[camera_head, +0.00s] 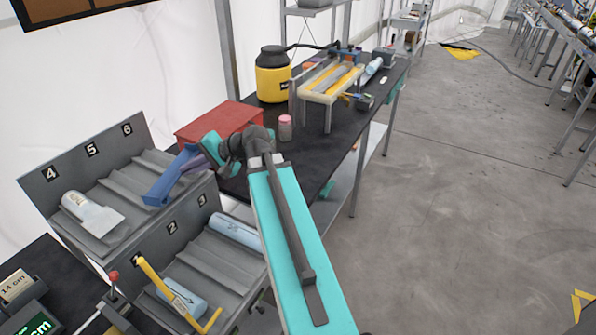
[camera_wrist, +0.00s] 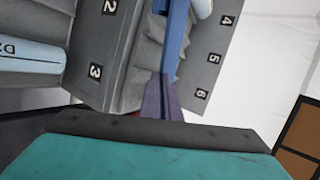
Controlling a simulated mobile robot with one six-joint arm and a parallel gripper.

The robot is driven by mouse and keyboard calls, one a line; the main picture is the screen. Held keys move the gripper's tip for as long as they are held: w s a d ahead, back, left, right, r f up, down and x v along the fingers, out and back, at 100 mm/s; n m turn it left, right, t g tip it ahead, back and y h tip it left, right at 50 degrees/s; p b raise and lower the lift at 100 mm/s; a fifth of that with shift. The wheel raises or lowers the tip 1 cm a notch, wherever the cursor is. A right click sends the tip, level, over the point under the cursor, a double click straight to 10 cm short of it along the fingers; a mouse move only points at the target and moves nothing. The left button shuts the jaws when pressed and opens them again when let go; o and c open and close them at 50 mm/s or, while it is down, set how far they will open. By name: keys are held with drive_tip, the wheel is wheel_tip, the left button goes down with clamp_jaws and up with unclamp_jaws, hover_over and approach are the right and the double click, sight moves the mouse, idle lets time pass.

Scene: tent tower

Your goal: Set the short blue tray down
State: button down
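The short blue tray (camera_head: 168,182) is in my gripper (camera_head: 206,152), over the right part of the numbered grey rack (camera_head: 125,185). The tray tilts down to the left, its far end near the upper tier's front edge. I cannot tell whether it touches the rack. In the wrist view the tray (camera_wrist: 176,38) appears narrow, seen nearly edge-on. The purple fingers (camera_wrist: 163,98) are together at its near end. My arm hides part of the rack's right side.
A white cylinder (camera_head: 92,214) lies in slot 4, and light blue cylinders (camera_head: 235,231) lie in the lower tier. A red box (camera_head: 218,120), pink jar (camera_head: 285,128) and yellow canister (camera_head: 272,80) stand on the dark table behind.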

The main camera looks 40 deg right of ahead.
drive_tip(key=s+d+f+m+t+h+b, duration=0.1)
drive_tip(key=s+d+f, duration=0.3)
drive_tip(key=s+d, duration=0.7)
drive_tip(key=s+d+f+m+h+b, duration=0.2)
drive_tip(key=s+d+f+b, duration=0.2)
drive_tip(key=s+d, duration=0.7)
drive_tip(key=d, duration=0.8)
drive_tip(key=shift+s+f+m+t, duration=0.15)
drive_tip(key=shift+m+t, duration=0.15)
drive_tip(key=shift+t, duration=0.1)
drive_tip(key=shift+d, duration=0.15)
drive_tip(key=w+d+p, duration=0.1)
drive_tip(key=w+d, duration=0.2)
drive_tip(key=w, duration=0.1)
drive_tip(key=w+d+f+p, duration=0.1)
drive_tip(key=w+d, duration=0.3)
drive_tip(key=w+d+p, duration=0.1)
drive_tip(key=w+d, duration=0.2)
drive_tip(key=w, duration=0.1)
drive_tip(key=shift+d+f+p, duration=0.2)
drive_tip(key=shift+d+p, duration=0.05)
drive_tip(key=shift+p, duration=0.15)
drive_tip(key=shift+f, duration=0.1)
drive_tip(key=shift+f+p, duration=0.75)
drive_tip(key=shift+f, duration=0.95)
